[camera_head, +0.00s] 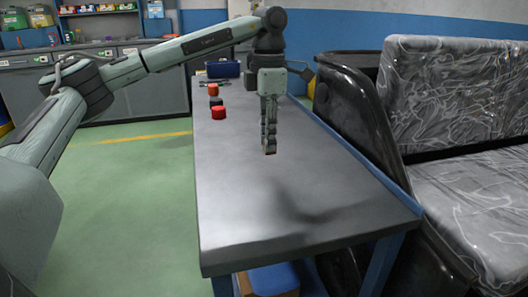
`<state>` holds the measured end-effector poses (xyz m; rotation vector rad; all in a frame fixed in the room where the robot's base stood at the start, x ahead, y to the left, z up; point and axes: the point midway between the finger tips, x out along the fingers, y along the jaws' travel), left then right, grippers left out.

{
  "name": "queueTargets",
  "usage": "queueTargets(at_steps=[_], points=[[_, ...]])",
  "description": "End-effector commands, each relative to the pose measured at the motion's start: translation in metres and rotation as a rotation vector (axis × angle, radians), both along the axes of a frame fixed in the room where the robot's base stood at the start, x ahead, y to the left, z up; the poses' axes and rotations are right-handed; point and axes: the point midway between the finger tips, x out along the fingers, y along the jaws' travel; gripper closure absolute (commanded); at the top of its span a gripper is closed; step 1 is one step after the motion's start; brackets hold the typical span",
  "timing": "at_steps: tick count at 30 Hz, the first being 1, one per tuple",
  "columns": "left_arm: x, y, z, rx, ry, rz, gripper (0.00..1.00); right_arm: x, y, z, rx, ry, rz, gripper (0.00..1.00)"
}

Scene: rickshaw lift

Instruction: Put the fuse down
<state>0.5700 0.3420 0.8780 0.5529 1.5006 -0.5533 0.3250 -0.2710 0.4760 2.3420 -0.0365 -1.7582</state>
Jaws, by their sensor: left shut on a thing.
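My left gripper (270,147) comes in from the left and points straight down over the grey workbench (240,200). Its fingers are closed together on the fuse, which is too small and too hidden between the fingertips to make out clearly. The fingertips appear to be above the bench top; a soft dark shadow lies on the bench below and to the right of them. I cannot tell the exact height. My right gripper is not in view.
Red and black parts (218,113) stand on the bench left of the gripper. A blue box (223,69) lies at the far end. The front of the bench is clear. A rickshaw with a grey patterned seat (460,200) stands close along the right side.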

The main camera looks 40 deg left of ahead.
Motion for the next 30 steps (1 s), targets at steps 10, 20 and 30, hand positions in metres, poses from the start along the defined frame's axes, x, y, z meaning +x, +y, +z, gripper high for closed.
queueTargets(at_steps=[10,20,30], points=[[0.008,0.021,-0.023,0.001,0.002,0.0,0.9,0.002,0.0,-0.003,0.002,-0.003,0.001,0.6],[0.009,0.02,-0.054,-0.001,-0.002,0.001,0.9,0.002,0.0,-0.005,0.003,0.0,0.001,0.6],[0.009,0.02,-0.056,-0.001,-0.001,0.001,0.69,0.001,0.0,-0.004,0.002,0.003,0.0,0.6]])
